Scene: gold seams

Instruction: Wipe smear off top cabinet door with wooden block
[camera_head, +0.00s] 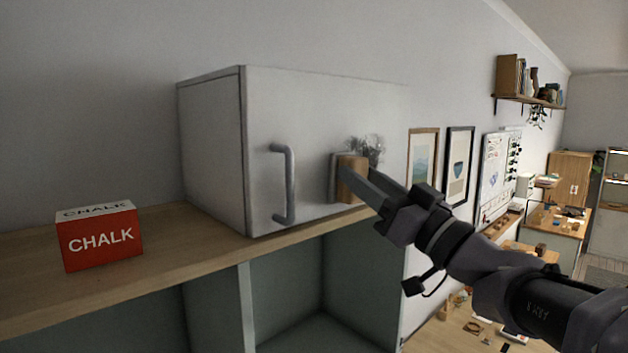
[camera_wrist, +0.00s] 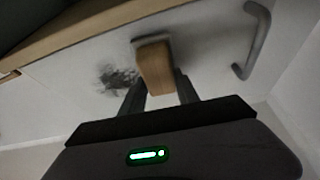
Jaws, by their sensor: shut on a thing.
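The top cabinet door (camera_head: 310,115) is pale grey with a vertical bar handle (camera_head: 285,185) at its left. A dark grey smear (camera_head: 368,147) is on the right half of the door; the smear also shows in the wrist view (camera_wrist: 115,78). My gripper (camera_head: 362,183) is shut on the wooden block (camera_head: 351,178), which has a pale layer on its door-facing side. In the wrist view the block (camera_wrist: 155,66) sits between the fingers, against or very close to the door, beside the smear. In the head view the block overlaps the smear's lower left. I cannot tell whether it touches the door.
A red and white chalk box (camera_head: 100,238) stands on the wooden shelf top (camera_head: 165,255) left of the cabinet. Open grey compartments (camera_head: 290,285) lie below. Framed pictures (camera_head: 459,170) hang on the wall to the right, with cluttered desks beyond.

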